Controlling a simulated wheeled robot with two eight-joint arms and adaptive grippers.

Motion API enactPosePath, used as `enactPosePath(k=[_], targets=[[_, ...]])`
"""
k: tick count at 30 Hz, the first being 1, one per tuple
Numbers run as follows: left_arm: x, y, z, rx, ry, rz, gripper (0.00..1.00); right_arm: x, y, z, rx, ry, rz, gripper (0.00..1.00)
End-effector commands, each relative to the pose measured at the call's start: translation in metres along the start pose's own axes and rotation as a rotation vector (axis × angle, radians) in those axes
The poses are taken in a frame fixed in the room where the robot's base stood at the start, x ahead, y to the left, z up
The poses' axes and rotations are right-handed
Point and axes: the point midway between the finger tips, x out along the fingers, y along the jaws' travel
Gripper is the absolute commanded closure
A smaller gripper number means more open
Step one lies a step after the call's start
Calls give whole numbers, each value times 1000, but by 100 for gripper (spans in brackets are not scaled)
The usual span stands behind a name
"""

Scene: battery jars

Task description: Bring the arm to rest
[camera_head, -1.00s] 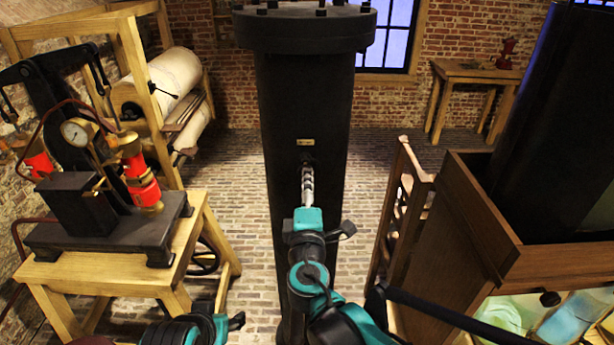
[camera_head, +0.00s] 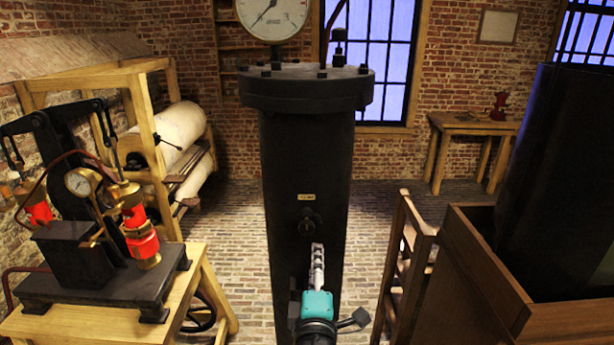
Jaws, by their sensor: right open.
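My right gripper (camera_head: 317,252) is in front of the tall black iron cylinder (camera_head: 304,150), low in the middle of the view. Its metal fingers point up and away from me and are open, with nothing seen between them. The teal wrist is below them, and the rest of the arm is cut off by the bottom edge. A small dark valve (camera_head: 308,222) sits on the cylinder's front under a brass plate (camera_head: 306,197). The fingertips appear just below the valve, with a gap in the picture. My left gripper is not in view.
A wooden table (camera_head: 180,310) with a black press and red jars (camera_head: 142,245) stands at left. A dial gauge (camera_head: 272,15) tops the cylinder. Brick floor (camera_head: 225,215) shows on both sides.

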Motion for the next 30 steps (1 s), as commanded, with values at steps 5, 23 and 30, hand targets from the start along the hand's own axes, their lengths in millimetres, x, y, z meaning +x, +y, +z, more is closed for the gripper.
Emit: enactPosePath(k=[5, 23, 30], targets=[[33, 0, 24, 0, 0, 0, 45, -6, -73, 83, 234, -183, -156, 49], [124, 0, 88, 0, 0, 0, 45, -136, -318, 187, 1342, -702, -693, 49], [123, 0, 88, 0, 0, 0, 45, -140, -319, 184, 1381, -707, -710, 49]])
